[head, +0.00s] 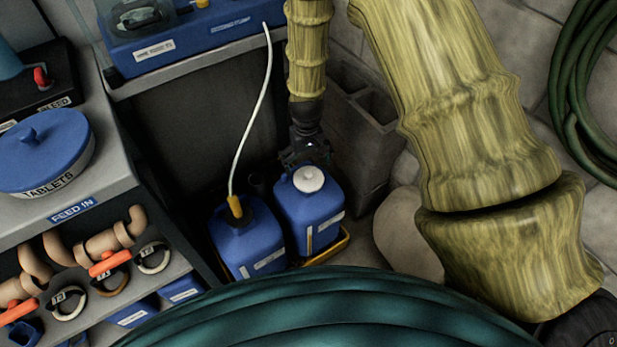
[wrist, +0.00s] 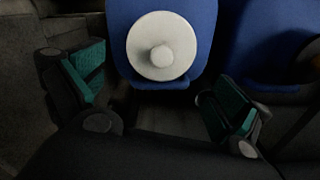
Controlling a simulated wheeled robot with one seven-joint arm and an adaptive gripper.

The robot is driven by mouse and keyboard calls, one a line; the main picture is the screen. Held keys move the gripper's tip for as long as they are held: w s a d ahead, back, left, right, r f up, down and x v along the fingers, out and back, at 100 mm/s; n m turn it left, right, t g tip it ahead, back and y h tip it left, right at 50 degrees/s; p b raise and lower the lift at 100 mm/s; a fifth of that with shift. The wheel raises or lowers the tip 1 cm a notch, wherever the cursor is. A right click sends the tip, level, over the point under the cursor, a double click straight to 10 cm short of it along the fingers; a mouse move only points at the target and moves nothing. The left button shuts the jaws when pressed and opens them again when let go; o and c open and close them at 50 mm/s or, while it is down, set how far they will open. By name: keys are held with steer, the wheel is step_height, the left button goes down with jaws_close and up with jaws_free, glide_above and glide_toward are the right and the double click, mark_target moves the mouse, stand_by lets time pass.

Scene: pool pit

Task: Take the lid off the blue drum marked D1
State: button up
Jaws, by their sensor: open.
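Two blue drums stand side by side in the head view. The right blue drum (head: 309,212) has a round white lid (head: 309,179) with a small knob. The left blue drum (head: 247,243) has a yellow fitting (head: 235,206) with a white tube (head: 258,110) running up from it. Their labels are too small to read, so I cannot tell which is D1. My gripper (head: 304,152) is just behind the white lid. In the wrist view, the white lid (wrist: 162,46) is on its drum, ahead of my open, empty gripper (wrist: 158,88). The lid is not between the fingers.
The drums stand in a yellow tray (head: 338,246). Hollow grey blocks (head: 362,125) stand behind on the right. A shelf unit (head: 110,175) with a blue tablets tub (head: 45,150) is at left. A blue unit (head: 190,35) sits above the drums. A green hose (head: 572,95) hangs at right.

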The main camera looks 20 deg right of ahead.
mark_target(308, 170)
steer(key=f, duration=0.4)
steer(key=shift+s+d+f+b, duration=0.1)
steer(key=shift+s+f+b, duration=0.15)
steer(key=shift+b, duration=0.05)
steer(key=c, duration=1.3)
steer(key=shift+s, duration=0.15)
steer(key=shift+c, duration=1.3)
